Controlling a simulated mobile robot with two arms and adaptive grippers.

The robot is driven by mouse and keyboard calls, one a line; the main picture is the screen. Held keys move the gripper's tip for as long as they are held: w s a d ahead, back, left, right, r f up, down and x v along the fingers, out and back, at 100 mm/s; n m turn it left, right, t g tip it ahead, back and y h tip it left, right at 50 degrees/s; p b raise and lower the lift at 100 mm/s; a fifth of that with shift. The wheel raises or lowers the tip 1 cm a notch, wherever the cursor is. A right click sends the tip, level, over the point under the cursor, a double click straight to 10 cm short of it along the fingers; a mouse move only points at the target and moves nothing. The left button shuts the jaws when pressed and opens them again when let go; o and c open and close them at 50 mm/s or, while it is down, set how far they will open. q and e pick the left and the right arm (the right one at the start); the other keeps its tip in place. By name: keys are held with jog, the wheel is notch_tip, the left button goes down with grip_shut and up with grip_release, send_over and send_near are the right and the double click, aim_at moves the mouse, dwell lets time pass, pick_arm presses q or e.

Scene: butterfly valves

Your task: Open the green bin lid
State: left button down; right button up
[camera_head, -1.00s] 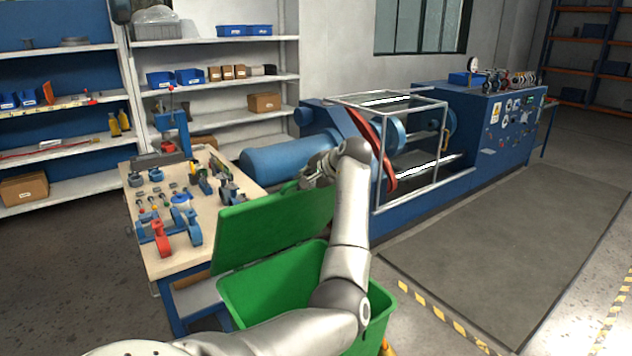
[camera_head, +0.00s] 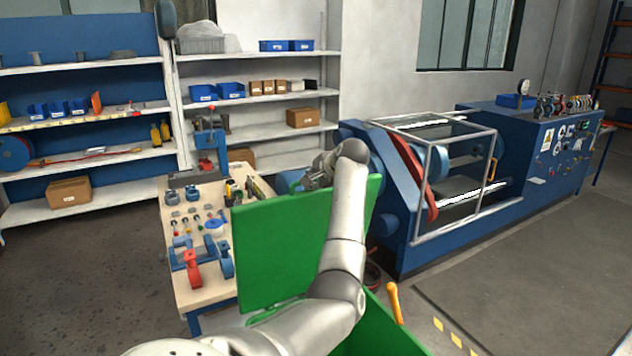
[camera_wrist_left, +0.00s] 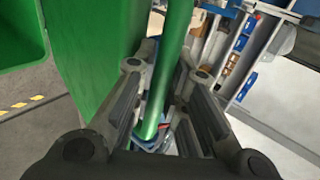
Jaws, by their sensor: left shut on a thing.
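The green bin lid (camera_head: 283,245) stands raised, close to upright, above the green bin (camera_head: 380,335), whose inside shows in part at the bottom of the head view. My left gripper (camera_head: 312,180) is at the lid's top edge, partly hidden behind my own wrist. In the left wrist view the left gripper (camera_wrist_left: 165,115) has its fingers on both sides of a green bar, the lid handle (camera_wrist_left: 172,65), and is shut on it. The lid panel (camera_wrist_left: 95,50) fills the left of that view. My right gripper is not in view.
A workbench (camera_head: 215,292) with small valves and tools stands left of the lid, close behind it. A blue machine with a framed guard (camera_head: 455,180) stands at the right. Shelves (camera_head: 262,95) line the back wall. The floor at the far left is clear.

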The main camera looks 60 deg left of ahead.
pick_arm(q)
jog(key=c, duration=1.5)
grip_release()
jog(key=shift+r, duration=0.1)
jog(key=shift+o, duration=0.2)
jog(key=shift+d, duration=0.2)
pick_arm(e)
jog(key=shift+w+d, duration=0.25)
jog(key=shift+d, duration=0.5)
pick_arm(q)
jog(key=w+v, duration=0.1)
jog(key=v, duration=1.1)
jog(key=shift+s, duration=0.5)
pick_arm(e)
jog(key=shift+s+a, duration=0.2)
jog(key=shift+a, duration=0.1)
